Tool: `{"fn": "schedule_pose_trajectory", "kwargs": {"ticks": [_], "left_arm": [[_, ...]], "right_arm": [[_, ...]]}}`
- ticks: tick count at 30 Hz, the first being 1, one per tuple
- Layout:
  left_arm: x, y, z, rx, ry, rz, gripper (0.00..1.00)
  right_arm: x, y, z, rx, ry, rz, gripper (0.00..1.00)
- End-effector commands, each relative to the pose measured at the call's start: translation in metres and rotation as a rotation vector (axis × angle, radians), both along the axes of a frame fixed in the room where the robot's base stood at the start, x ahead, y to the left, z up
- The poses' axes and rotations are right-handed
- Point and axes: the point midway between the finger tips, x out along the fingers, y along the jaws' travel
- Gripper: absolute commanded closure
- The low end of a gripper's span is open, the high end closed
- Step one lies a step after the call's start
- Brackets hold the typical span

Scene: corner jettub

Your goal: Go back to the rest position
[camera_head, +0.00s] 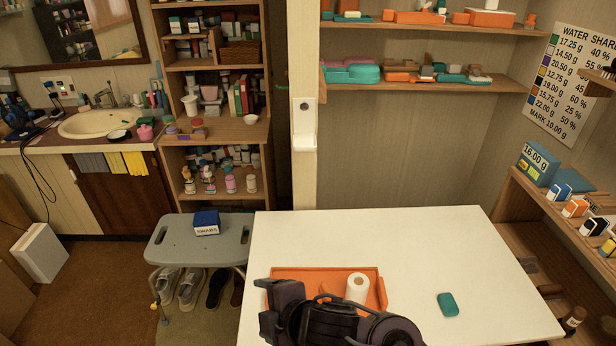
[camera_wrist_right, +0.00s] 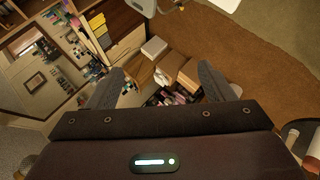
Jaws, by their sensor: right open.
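My right gripper (camera_head: 270,308) is at the bottom of the head view, in front of the near part of the white table and partly hiding the orange tray (camera_head: 320,273). In the right wrist view my right gripper (camera_wrist_right: 160,88) shows its two dark fingers spread apart with nothing between them. Boxes and the floor show far beyond them. My left gripper is in neither view.
The white table (camera_head: 400,240) carries a white paper roll (camera_head: 357,288) on the tray and a teal block (camera_head: 447,304). A grey stool (camera_head: 170,240) with a blue box (camera_head: 207,222) stands left. Shelves line the right side. The table's far part is clear.

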Motion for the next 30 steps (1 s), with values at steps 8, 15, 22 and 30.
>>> {"fn": "schedule_pose_trajectory", "kwargs": {"ticks": [8,15,22,30], "left_arm": [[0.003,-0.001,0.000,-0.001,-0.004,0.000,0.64],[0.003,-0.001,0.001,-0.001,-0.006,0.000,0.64],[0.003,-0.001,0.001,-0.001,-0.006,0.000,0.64],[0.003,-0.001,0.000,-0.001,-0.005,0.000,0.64]], "right_arm": [[-0.012,-0.132,-0.020,0.252,0.414,-0.804,0.25],[-0.055,-0.211,-0.047,0.314,0.628,-1.226,0.25],[-0.100,-0.262,-0.062,0.334,0.764,-1.517,0.25],[-0.095,-0.267,-0.123,0.316,0.802,-1.570,0.25]]}}
